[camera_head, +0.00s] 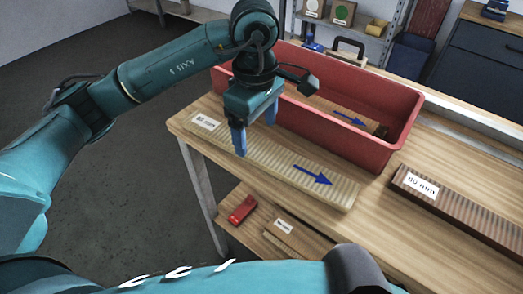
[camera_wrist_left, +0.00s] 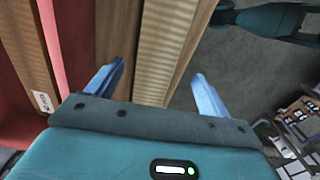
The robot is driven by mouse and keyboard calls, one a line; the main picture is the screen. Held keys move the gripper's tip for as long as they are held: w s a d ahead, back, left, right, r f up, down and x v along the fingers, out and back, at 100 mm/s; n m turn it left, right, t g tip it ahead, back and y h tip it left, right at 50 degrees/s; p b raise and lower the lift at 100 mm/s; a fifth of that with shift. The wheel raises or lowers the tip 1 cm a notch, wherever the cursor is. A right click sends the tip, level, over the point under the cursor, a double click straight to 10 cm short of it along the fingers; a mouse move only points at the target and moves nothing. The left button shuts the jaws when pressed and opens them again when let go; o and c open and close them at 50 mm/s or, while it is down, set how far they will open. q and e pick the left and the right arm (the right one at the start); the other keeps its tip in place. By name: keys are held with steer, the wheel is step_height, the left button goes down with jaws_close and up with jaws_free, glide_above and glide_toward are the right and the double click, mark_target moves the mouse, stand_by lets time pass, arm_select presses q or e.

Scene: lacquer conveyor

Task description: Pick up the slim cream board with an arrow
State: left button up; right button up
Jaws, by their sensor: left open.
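The slim cream board (camera_head: 285,160) lies flat along the front of the workbench, in front of the red bin. It has a ribbed top, a blue arrow near its right end and a white label near its left end. My left gripper (camera_head: 256,138) is open over the board's left half, pointing down. In the left wrist view the board (camera_wrist_left: 168,45) runs between the two spread blue fingers of this gripper (camera_wrist_left: 158,72). I cannot tell how far the fingertips reach down beside it. My right gripper does not show.
The red bin (camera_head: 375,146) stands just behind the board and holds another board with a blue arrow (camera_head: 350,117). A dark brown ribbed board (camera_head: 460,205) lies to the right. A lower shelf holds a red object (camera_head: 242,210) and more boards.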

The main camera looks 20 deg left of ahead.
mark_target(258, 148)
arm_select(q)
steer(key=f, duration=0.4)
steer(key=shift+w+d+f, duration=0.1)
steer(key=shift+w+f, duration=0.1)
steer(key=shift+f, duration=0.1)
steer(key=shift+r, duration=0.1)
steer(key=c, duration=1.3)
